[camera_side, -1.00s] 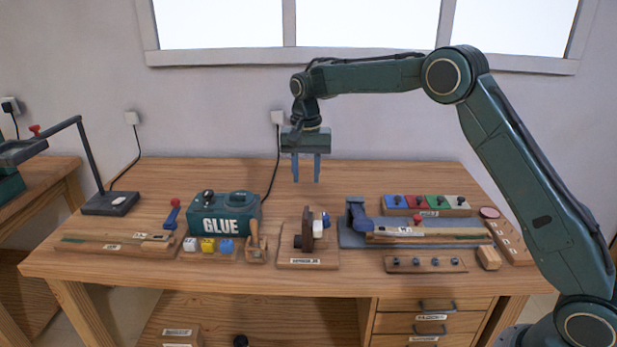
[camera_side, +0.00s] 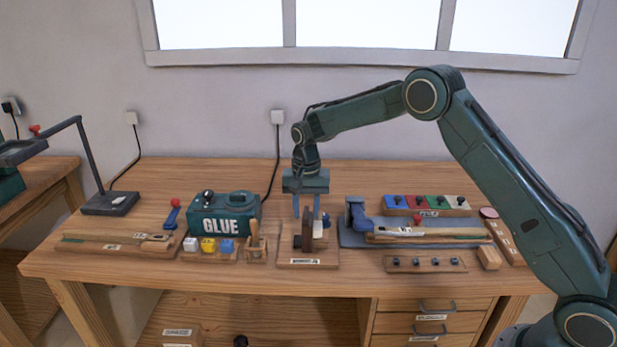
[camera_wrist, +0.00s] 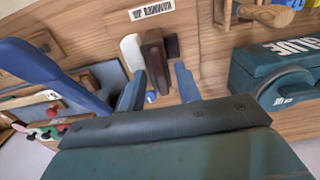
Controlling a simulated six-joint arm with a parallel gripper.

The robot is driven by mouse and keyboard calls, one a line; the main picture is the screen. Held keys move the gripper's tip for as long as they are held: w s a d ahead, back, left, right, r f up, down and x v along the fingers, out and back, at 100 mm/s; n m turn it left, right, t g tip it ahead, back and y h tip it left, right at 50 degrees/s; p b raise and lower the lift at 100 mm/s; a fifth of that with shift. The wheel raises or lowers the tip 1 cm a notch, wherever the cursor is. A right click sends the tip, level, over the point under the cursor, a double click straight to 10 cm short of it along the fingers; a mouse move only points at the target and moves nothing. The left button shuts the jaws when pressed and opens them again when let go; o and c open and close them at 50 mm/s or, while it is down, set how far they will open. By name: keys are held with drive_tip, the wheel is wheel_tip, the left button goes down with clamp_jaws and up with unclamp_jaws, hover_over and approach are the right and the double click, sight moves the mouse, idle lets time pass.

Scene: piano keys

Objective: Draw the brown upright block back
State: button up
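The brown upright block (camera_side: 307,229) stands on a small labelled wooden base (camera_side: 320,262) at the front middle of the bench. It also shows in the wrist view (camera_wrist: 155,58), between a white piece (camera_wrist: 131,50) and a dark piece (camera_wrist: 172,46). My gripper (camera_side: 306,213) is open, pointing down at the block's upper part. In the wrist view the two fingers (camera_wrist: 160,72) are apart, with the block's near end between their tips. I cannot tell whether either finger touches it.
A green glue box (camera_side: 223,214) stands left of the base, with a wooden clamp-like piece (camera_side: 256,246) between. A blue vise-like tool (camera_side: 357,213) on a grey plate is close on the right. The bench behind (camera_side: 240,172) is mostly clear.

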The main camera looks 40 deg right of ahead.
drive_tip(key=shift+c, duration=0.2)
clamp_jaws()
drive_tip(key=shift+w+a, duration=1.35)
drive_tip(key=shift+w, duration=0.1)
drive_tip(key=shift+r, duration=0.1)
drive_tip(key=shift+c, duration=0.7)
unclamp_jaws()
drive_tip(key=shift+a, duration=0.1)
drive_tip(key=shift+o, duration=0.9)
